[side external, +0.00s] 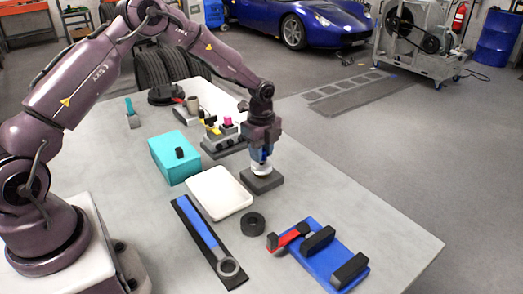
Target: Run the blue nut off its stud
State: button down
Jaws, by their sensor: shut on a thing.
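My gripper (261,153) points straight down over a dark grey square block (263,184) at the middle of the table. A white round part (261,171) stands on that block. Blue (257,155) shows between and around my fingertips, just above the white part; I take it to be the blue nut. My jaws are shut on it. The fingers hide most of the nut, and the stud cannot be seen.
A white tray (219,206) and a teal box (171,168) lie to the left. A grey fixture with coloured pieces (222,140) stands behind left. In front are a black ring (253,225), a blue-handled wrench (203,230) and a blue holder (322,262). The table's right side is clear.

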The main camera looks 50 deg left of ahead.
jog(key=shift+r, duration=3.05)
